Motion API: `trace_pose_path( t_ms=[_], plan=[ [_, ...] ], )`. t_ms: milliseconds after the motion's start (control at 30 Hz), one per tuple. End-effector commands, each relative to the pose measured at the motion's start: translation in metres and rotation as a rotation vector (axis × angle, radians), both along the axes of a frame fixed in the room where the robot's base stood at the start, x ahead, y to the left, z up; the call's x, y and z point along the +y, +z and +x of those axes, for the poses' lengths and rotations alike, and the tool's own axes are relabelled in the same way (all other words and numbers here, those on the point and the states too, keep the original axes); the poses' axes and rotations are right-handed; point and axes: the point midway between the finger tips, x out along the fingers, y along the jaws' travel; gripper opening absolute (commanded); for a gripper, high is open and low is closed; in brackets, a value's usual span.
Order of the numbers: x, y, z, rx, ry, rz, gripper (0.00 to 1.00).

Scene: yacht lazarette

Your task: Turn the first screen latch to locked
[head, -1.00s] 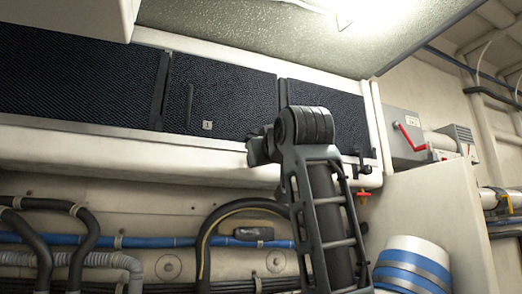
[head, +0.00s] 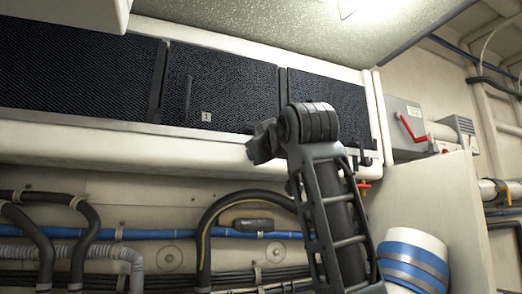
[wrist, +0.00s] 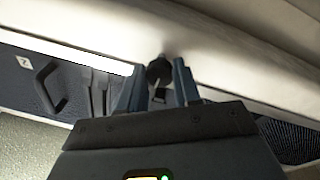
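A round black knob with a pale line across it, a screen latch (wrist: 159,72), sits on the white ledge edge in the wrist view. My gripper (wrist: 158,68) is open, with one finger on each side of the knob. I cannot tell whether either finger touches it. In the head view my gripper (head: 264,142) is at the lower edge of the dark mesh screens, near the divider between the middle screen (head: 235,85) and the right screen (head: 325,90). My gripper and arm hide the latch there.
The middle screen has a dark handle (head: 188,98) and a small white label (head: 206,116). A grey box with a red lever (head: 409,128) is at the right. The white ledge (head: 140,142) runs below the screens, with hoses (head: 130,235) beneath it. A blue-striped white cylinder (head: 410,262) stands lower right.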

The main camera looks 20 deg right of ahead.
Motion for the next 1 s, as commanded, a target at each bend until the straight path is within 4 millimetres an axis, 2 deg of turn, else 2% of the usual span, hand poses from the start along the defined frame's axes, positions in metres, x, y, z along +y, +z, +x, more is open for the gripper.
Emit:
trace_pose_path(
  t_ms=[33, 233, 533, 1000],
  plan=[
    [-0.001, 0.000, 0.000, -0.001, -0.001, 0.001, 0.38],
    [0.000, 0.000, 0.000, 0.000, 0.000, 0.001, 0.56],
    [0.000, 0.000, -0.005, -0.002, 0.001, 0.002, 0.56],
    [0.003, -0.007, -0.070, -0.002, 0.000, 0.002, 0.56]
  ],
)
